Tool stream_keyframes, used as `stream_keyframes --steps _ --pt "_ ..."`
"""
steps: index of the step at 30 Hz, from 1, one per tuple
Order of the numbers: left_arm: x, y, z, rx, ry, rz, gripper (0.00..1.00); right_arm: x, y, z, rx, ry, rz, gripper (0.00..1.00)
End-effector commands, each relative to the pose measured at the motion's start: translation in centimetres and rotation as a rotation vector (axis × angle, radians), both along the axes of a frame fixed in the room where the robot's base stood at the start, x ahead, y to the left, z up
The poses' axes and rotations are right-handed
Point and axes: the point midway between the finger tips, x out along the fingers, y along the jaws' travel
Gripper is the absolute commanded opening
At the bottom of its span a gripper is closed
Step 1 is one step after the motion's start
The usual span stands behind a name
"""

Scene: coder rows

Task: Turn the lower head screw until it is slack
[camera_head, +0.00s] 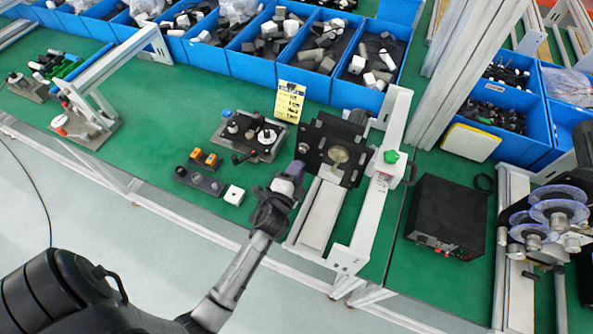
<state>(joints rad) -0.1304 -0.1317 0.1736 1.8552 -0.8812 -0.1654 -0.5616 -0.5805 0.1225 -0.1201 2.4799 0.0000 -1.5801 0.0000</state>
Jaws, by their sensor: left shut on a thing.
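A black machine head plate (325,142) with a round brass-coloured disc (339,155) stands on a light metal frame in the middle of the camera_head view. A small light knob (303,148) shows on its left edge. My left gripper (296,170) reaches up to the plate's lower left edge, just below that knob. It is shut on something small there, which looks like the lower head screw. The gripper covers that screw, so its turn and looseness cannot be seen. My right gripper does not show.
A white upright with a green knob (391,157) stands right of the head. A black control box (446,215) stands right. Blue bins (328,92) line the back.

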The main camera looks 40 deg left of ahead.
Motion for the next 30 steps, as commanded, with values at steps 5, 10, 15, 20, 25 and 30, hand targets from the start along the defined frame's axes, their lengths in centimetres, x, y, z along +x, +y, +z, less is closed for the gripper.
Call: stream_keyframes --steps 5,10,15,20,25,30 --pt "-0.02 0.07 -0.22 -0.022 -0.002 0.003 0.0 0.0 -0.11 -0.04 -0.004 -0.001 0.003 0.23" --pt "-0.02 0.07 -0.24 -0.026 -0.004 0.003 0.0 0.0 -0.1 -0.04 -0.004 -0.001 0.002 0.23" --pt "-0.02 0.07 -0.25 -0.026 -0.002 0.002 0.0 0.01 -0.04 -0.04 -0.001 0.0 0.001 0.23" --pt "-0.02 0.06 -0.23 -0.025 -0.003 0.002 0.32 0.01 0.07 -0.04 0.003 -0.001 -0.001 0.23" --pt "-0.01 0.04 -0.15 -0.025 -0.006 0.001 0.48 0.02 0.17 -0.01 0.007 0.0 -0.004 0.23" --pt "-0.01 0.03 -0.09 -0.023 -0.005 0.0 0.48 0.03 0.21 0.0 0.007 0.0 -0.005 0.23"
